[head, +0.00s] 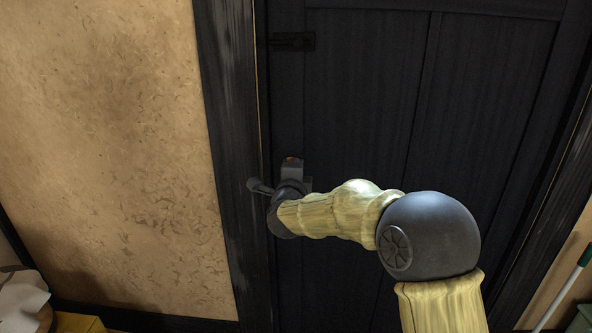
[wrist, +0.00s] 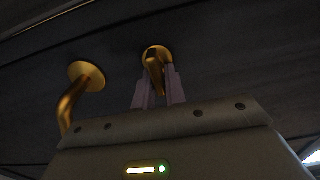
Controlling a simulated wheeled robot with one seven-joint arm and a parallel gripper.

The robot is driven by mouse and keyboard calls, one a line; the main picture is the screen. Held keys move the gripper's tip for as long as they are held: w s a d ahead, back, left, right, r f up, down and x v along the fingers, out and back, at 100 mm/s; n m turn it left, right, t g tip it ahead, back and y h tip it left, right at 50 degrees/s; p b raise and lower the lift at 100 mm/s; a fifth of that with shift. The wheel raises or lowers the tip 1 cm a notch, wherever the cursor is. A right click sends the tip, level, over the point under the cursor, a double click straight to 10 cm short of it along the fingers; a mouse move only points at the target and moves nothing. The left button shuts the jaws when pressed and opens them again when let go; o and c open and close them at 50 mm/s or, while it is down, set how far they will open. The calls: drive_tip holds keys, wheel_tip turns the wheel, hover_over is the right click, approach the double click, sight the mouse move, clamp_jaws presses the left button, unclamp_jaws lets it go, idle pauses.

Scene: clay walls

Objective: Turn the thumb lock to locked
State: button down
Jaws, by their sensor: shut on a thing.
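The thumb lock (wrist: 153,54) is a gold round plate with a small turn piece, on the dark door in the wrist view. The two fingers of my gripper (wrist: 159,88) stand on either side of the turn piece and are shut on it. The turn piece points roughly down in that view, slightly tilted. In the head view my gripper (head: 292,176) is at the door's left edge, and my wrist hides the thumb lock.
A gold lever handle (wrist: 84,76) sits left of the thumb lock, close to my gripper. The dark door (head: 370,110) is shut in its black frame (head: 232,130). A dark latch (head: 292,41) is higher up. A clay wall (head: 100,140) lies to the left.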

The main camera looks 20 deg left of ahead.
drive_tip(key=shift+a+r, duration=0.2)
drive_tip(key=shift+r, duration=0.1)
drive_tip(key=c, duration=1.8)
unclamp_jaws()
drive_tip(key=shift+c, duration=0.2)
drive_tip(key=o, duration=0.3)
drive_tip(key=shift+a+f, duration=0.1)
drive_tip(key=shift+a, duration=0.05)
drive_tip(key=shift+s+a, duration=0.2)
drive_tip(key=shift+w+d+f, duration=0.1)
drive_tip(key=shift+d+f, duration=0.05)
drive_tip(key=shift+d, duration=0.3)
drive_tip(key=shift+s+d, duration=0.1)
drive_tip(key=shift+s, duration=0.15)
drive_tip(key=v, duration=1.1)
drive_tip(key=a+v, duration=0.1)
drive_tip(key=v, duration=0.5)
drive_tip(key=shift+s+b, duration=0.1)
drive_tip(key=shift+b, duration=0.3)
